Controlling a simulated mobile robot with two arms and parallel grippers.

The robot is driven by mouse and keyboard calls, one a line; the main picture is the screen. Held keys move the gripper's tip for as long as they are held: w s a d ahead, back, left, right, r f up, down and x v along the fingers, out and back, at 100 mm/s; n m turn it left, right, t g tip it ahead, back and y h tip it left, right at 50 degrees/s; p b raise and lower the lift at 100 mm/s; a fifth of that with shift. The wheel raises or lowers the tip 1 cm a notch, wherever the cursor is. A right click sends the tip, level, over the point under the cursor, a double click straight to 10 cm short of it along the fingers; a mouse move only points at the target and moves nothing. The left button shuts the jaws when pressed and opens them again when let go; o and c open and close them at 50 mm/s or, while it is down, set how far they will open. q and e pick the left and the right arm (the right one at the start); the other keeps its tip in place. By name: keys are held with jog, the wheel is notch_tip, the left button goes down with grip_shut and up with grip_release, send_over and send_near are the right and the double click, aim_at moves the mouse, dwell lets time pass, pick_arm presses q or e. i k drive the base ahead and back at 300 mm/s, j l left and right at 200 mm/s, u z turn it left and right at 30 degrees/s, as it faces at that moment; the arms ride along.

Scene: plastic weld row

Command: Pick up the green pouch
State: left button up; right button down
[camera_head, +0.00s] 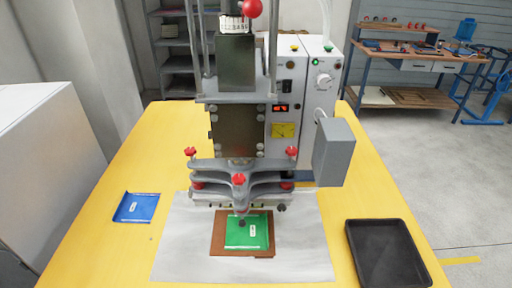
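The green pouch (246,232) lies flat on a brown square pad (219,245) at the front of the welding machine. It carries a small white label. The front of the machine's press head is just above and behind its far edge, and a small dark part overlaps the pouch near its left side. Neither of my grippers shows in the head view.
The pad lies on a grey sheet (180,262) on the yellow table (100,262). A blue pouch (134,208) lies on the left. A black tray (385,254) stands at the right front. The welding machine (238,125) fills the middle, with a grey box (334,152) jutting right.

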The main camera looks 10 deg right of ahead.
aim_at(254, 236)
jog(key=k+j+z, duration=0.1)
jog(key=j+z, duration=0.25)
jog(key=k+j+z, duration=0.1)
jog(key=z, duration=0.25)
jog(key=k, duration=0.05)
